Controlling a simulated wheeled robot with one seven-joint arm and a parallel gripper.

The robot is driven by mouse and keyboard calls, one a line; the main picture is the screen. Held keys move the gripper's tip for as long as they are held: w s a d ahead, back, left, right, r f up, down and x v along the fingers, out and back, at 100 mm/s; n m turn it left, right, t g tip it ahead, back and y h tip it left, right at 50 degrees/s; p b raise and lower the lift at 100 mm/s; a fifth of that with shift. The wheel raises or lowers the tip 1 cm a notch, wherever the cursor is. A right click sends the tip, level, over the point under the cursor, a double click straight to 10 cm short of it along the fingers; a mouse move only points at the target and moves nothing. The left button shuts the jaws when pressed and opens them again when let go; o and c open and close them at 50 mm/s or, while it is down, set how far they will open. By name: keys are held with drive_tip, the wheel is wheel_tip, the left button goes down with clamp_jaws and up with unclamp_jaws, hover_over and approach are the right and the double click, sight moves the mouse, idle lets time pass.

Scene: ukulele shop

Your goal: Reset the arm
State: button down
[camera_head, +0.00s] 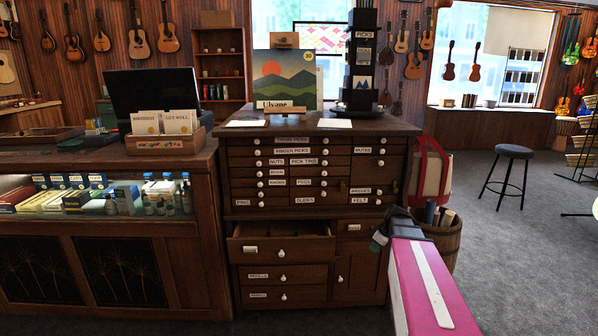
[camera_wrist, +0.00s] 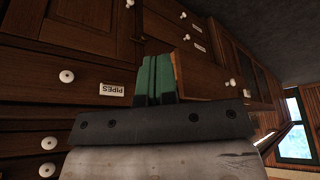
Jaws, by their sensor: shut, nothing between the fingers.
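My gripper (camera_head: 382,232) is at the end of my pink and white arm, in front of the right side of the wooden drawer cabinet (camera_head: 318,133) in the head view. In the wrist view my gripper's green fingers (camera_wrist: 157,78) are pressed together with nothing between them. A pulled-out drawer (camera_head: 280,250) stands open at the lower left of the cabinet. Its wooden box (camera_wrist: 205,87) appears to be the one just beyond the fingers in the wrist view.
A barrel (camera_head: 438,238) with rolled items stands close to the right of my arm. A glass display counter (camera_head: 100,235) is at left. A picture of mountains (camera_head: 285,80) and a dark display tower (camera_head: 362,60) stand on the cabinet. A stool (camera_head: 513,152) stands at right, with open carpet around it.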

drive_tip(key=s+a+f+m+g+h, duration=0.1)
drive_tip(key=s+a+f+m, duration=0.2)
drive_tip(key=s+a+m, duration=0.2)
drive_tip(key=s+a+f+m+g+h, duration=0.1)
drive_tip(key=s+a+m, duration=0.4)
drive_tip(key=s, duration=0.7)
wheel_tip(320, 180, down, 2)
drive_tip(key=shift+s+a+f+g+h, duration=0.15)
drive_tip(key=shift+a+g+h, duration=0.25)
drive_tip(key=shift+a+h, duration=0.4)
